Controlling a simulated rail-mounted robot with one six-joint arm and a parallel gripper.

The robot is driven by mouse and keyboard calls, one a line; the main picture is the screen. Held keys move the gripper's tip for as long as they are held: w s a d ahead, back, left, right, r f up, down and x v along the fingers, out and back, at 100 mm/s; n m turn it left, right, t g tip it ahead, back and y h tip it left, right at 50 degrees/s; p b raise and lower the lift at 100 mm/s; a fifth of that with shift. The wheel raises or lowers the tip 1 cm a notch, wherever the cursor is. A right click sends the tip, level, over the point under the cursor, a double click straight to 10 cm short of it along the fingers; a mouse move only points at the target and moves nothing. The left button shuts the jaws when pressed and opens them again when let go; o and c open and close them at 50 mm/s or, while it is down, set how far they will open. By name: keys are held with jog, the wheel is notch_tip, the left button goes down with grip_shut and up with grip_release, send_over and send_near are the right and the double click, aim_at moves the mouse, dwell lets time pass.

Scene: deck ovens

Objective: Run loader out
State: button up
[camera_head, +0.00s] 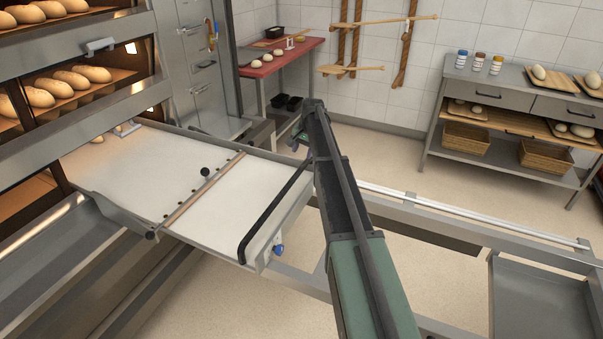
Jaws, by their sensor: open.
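The loader (120,175) has a pale, bare belt in a steel frame. Its left end reaches to the oven's deck mouth and its right end sticks out in front. A wooden bar (188,203) crosses the belt, with a black knob (205,172) near it. A black handle bar (270,218) runs along the right end, and a blue knob (278,250) sits on the end plate. My gripper (296,145) is at the far right corner of the loader, near the handle's upper end. It is open; its fingers are small and partly hidden by my arm.
Deck ovens (110,100) with several loaves stand at the left. A red table (275,62) with rolls stands behind the loader. A steel bench (510,100) with jars, trays and baskets stands at the back right. A rail (460,212) crosses the right side. Floor between is clear.

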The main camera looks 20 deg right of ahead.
aim_at(298, 172)
jog(key=f+b, duration=0.3)
jog(key=w+a+f+b, duration=0.1)
jog(key=f+b, duration=0.6)
jog(key=f, duration=0.1)
jog(key=shift+w+a+b, duration=0.2)
jog(key=shift+w+b, duration=0.05)
jog(key=shift+b, duration=0.15)
jog(key=shift+r, duration=0.1)
grip_shut()
